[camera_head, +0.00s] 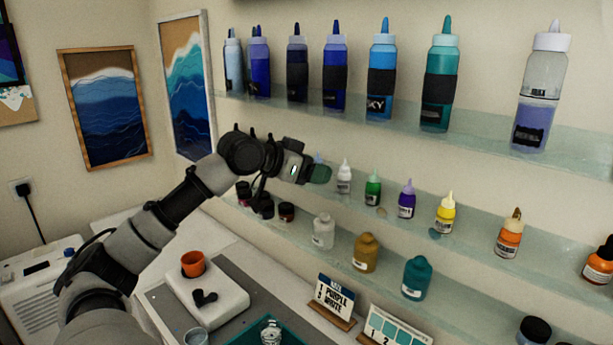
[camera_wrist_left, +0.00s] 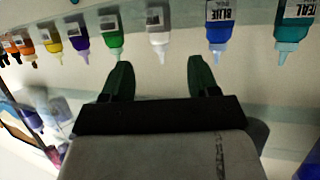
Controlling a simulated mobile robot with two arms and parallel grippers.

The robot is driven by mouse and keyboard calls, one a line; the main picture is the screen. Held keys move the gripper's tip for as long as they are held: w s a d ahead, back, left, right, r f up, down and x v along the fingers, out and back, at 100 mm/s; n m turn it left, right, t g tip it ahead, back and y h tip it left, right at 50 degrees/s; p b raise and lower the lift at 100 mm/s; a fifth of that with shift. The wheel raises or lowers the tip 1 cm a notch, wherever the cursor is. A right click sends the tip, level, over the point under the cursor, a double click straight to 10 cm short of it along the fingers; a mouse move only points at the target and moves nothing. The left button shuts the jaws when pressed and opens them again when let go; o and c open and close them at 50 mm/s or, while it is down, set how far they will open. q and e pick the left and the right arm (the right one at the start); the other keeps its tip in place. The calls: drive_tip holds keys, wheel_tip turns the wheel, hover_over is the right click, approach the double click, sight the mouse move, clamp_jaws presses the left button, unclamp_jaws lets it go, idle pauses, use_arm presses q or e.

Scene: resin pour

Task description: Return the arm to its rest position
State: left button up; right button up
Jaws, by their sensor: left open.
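My left arm comes in from the lower left in the head view. Its gripper (camera_head: 318,173) is at the left part of the middle shelf, near the small dropper bottles. In the left wrist view the two dark green fingers of the gripper (camera_wrist_left: 160,82) are spread apart with nothing between them. Beyond the fingertips in that view are a white bottle (camera_wrist_left: 158,22), a green bottle (camera_wrist_left: 111,24) and a blue bottle (camera_wrist_left: 219,22), apart from the fingers. My right gripper is not in either view.
Glass shelves (camera_head: 480,218) carry small dropper bottles and jars; large squeeze bottles stand on the top shelf (camera_head: 400,118).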

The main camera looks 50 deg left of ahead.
use_arm(q)
drive_tip(key=shift+s+a+r, duration=0.1)
drive_tip(key=shift+s+r, duration=0.2)
drive_tip(key=shift+s, duration=0.35)
